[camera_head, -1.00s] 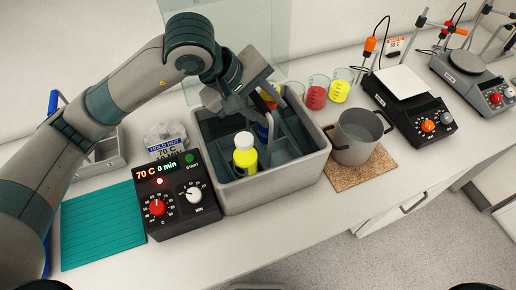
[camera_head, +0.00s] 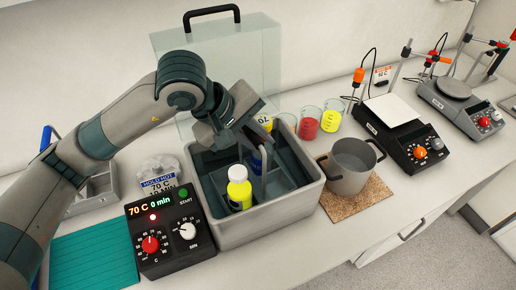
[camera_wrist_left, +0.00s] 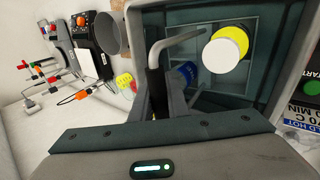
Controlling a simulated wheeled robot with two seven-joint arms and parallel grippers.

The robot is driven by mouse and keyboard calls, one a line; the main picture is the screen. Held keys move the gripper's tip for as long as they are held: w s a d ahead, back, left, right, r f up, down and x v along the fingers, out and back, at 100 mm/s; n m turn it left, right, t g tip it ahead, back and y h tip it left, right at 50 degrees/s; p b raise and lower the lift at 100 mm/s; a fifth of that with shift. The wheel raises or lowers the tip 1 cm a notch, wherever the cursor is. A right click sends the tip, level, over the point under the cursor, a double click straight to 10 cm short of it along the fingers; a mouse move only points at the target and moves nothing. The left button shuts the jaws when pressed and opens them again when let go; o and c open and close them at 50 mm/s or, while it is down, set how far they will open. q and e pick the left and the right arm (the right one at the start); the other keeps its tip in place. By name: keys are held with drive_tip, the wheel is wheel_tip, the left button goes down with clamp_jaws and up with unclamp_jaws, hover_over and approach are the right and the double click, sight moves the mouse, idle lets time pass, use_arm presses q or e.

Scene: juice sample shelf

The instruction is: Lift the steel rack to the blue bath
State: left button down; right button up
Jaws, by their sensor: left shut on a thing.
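The bath (camera_head: 270,222) is a grey box with a dark blue-green inside. Its front panel (camera_head: 165,230) reads 70 C, 0 min. My left gripper (camera_head: 243,125) reaches down over the bath. In the left wrist view my left gripper (camera_wrist_left: 155,85) is shut on a bent grey rod (camera_wrist_left: 190,41), which looks like the steel rack's handle. A white-capped bottle of yellow liquid (camera_head: 239,192) stands inside the bath, and a blue item (camera_wrist_left: 186,71) is beside the fingers. My right gripper is not in view.
A clear panel with a black handle (camera_head: 212,13) stands behind the bath. A steel pot (camera_head: 352,168) on a cork mat (camera_head: 357,200) is right of it. Coloured beakers (camera_head: 308,122) are behind. A teal mat (camera_head: 95,258) lies left, near a grey tray (camera_head: 97,192).

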use_arm(q)
wheel_tip(320, 180, up, 10)
drive_tip(key=b, duration=0.3)
drive_tip(key=shift+b, duration=0.3)
drive_tip(key=shift+r, duration=0.1)
idle(0.6)
drive_tip(key=shift+r+p, duration=0.7)
drive_tip(key=shift+r, duration=1.9)
